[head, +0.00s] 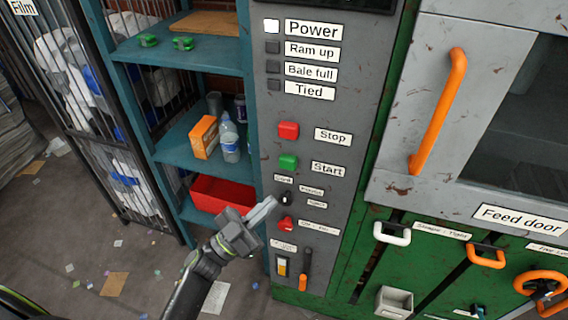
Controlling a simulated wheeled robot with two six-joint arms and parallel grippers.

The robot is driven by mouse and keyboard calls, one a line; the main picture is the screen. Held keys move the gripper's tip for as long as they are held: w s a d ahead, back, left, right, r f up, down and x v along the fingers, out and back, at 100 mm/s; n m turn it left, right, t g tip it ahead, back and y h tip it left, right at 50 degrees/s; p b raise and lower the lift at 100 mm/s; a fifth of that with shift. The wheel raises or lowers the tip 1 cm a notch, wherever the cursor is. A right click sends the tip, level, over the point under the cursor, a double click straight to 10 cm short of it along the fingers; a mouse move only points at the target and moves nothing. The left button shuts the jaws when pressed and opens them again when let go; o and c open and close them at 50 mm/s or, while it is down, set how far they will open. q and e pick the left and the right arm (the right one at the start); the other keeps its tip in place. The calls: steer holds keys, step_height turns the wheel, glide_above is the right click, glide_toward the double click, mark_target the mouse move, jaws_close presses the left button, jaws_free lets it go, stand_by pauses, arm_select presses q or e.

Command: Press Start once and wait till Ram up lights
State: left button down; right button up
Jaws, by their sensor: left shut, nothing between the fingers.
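The grey control panel (350,100) stands upright in the middle of the head view. The green Start button (288,162) sits below the red Stop button (288,130), each with a white label at its right. The Ram up lamp (272,47) is dark, and the Power lamp (271,26) above it shows white. The Bale full lamp (273,67) and Tied lamp (273,85) are also dark. My left gripper (270,203) is shut and empty, its tip below and left of Start, near a black selector knob (286,198). My right gripper is not in view.
A red knob (286,223) and an orange lever (304,270) sit lower on the panel. Teal shelves (180,158) with a red bin (222,193) stand left. The feed door's orange handle (438,110) stands out at right. Scraps litter the floor.

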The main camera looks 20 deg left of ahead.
arm_select(q)
steer(key=b, duration=0.3)
glide_toward(293, 163)
steer(key=d+r, duration=0.2)
steer(key=d, duration=0.1)
steer(key=shift+w+r+b, duration=0.1)
steer(key=shift+w+b, duration=0.1)
steer(key=shift+w, duration=0.45)
steer(key=shift+w+r+b, duration=0.15)
steer(key=shift+w, duration=0.55)
steer(key=shift+w, duration=0.15)
stand_by(0.7)
steer(key=shift+w, duration=0.3)
